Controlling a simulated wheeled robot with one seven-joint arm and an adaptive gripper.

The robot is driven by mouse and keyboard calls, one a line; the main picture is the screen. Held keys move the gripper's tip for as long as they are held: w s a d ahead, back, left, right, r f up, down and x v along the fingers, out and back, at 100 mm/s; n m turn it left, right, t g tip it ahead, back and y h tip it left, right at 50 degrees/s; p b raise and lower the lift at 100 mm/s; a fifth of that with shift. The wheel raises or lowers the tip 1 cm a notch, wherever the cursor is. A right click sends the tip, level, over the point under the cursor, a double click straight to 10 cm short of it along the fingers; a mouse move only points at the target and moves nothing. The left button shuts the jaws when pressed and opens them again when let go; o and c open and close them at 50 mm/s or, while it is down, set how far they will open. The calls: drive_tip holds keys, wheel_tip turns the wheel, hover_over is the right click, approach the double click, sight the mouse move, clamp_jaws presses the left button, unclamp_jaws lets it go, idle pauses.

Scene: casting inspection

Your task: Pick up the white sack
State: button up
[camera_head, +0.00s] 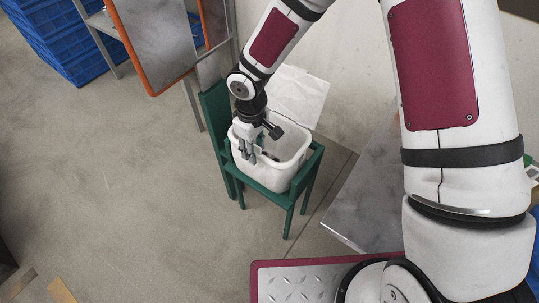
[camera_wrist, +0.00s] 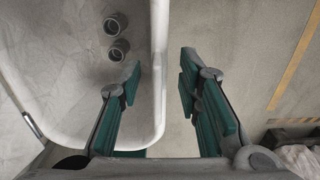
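A white, open-topped container with a thick rounded rim (camera_head: 285,181) stands on a green chair-like stand in the head view; I cannot tell whether this is the white sack. A creased white sheet or bag (camera_head: 302,93) shows behind it. My gripper (camera_head: 251,156) points down at the container's near left rim. In the wrist view my gripper (camera_wrist: 160,85) is open, with the container's wall (camera_wrist: 158,45) between its green-padded fingers: left finger over the inside, right finger outside. I cannot tell whether either touches. Two grey round fittings (camera_wrist: 117,38) lie inside.
The green stand (camera_head: 288,205) has a backrest on the left. An orange-framed panel (camera_head: 160,40) and blue crates (camera_head: 62,35) are at upper left. A grey metal surface (camera_head: 365,195) lies to the right.

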drive_tip(key=f, duration=0.1)
drive_tip(key=f+b, duration=0.1)
drive_tip(key=f, duration=0.3)
drive_tip(key=shift+w+a+f+b, duration=0.1)
drive_tip(key=shift+w+f+b, duration=0.1)
drive_tip(key=shift+w+b, duration=0.1)
drive_tip(key=shift+c, duration=0.3)
clamp_jaws()
